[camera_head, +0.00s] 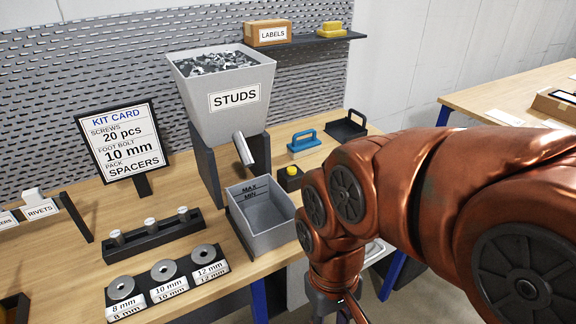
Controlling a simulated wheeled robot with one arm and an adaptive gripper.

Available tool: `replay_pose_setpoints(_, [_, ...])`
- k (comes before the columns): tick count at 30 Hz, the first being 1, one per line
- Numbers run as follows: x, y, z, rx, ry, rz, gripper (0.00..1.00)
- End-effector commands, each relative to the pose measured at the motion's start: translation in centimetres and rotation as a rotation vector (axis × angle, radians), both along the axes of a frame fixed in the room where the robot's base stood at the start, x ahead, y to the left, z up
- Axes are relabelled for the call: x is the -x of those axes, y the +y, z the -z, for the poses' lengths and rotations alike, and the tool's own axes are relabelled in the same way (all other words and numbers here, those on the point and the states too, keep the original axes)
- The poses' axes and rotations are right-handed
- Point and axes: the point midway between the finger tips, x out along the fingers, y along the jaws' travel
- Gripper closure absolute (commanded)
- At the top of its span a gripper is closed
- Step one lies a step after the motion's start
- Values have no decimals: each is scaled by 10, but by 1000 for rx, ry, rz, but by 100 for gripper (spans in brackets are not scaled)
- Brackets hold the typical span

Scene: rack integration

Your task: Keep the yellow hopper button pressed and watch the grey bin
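The yellow button (291,171) sits on top of a small black box on the table, right of the hopper's chute. Nothing touches it. The grey hopper (203,104), labelled STUDS, is heaped with metal studs and stands on dark supports. Its metal chute (243,149) slants down toward the grey bin (271,242). The bin has MAX and MIN marks on its inner back wall, and the part of its inside that I see looks empty. My gripper (335,309) is at the bottom edge, in front of the table and well away from the button. Its fingers are mostly cut off.
A blue-handled block (303,144) and a black tray (346,127) lie behind the button. A kit card (124,141) stands at left. A bolt rack (154,236) and washer holders (167,284) lie left of the bin. My copper arm covers the right foreground.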

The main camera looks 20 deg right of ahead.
Motion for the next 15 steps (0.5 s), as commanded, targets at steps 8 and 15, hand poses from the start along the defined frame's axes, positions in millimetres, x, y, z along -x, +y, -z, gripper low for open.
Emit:
replay_pose_setpoints(8, [0,0,0,0,0,0,76])
replay_pose_setpoints(15, [0,0,0,0,0,0,100])
